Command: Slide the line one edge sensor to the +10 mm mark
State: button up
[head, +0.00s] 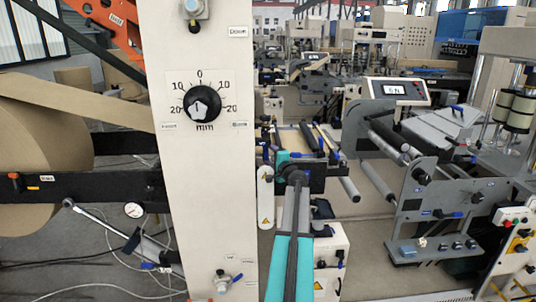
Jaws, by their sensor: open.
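A round black knob (201,104) with a pale marked face sits on the tall white post (205,200) at left of centre. An arc scale around it reads 20, 10, 0, 10, 20, with mm below. I cannot tell exactly which mark the knob's pointer meets, nor see a plus sign by either 10. Small labels stand below the scale at each side, too small to read surely. No separate part is clearly recognisable as the edge sensor. My teal and grey arm rises right of the post, apart from the knob in the picture. I cannot make out gripper fingers.
A large brown paper roll (40,150) hangs at left, its web running towards the post. A valve (222,279) juts from the lower post. A grey roller machine (440,190) stands at right, with floor between.

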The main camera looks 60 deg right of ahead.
jog(key=shift+w, duration=0.1)
jog(key=c, duration=1.2)
jog(key=shift+d, duration=0.1)
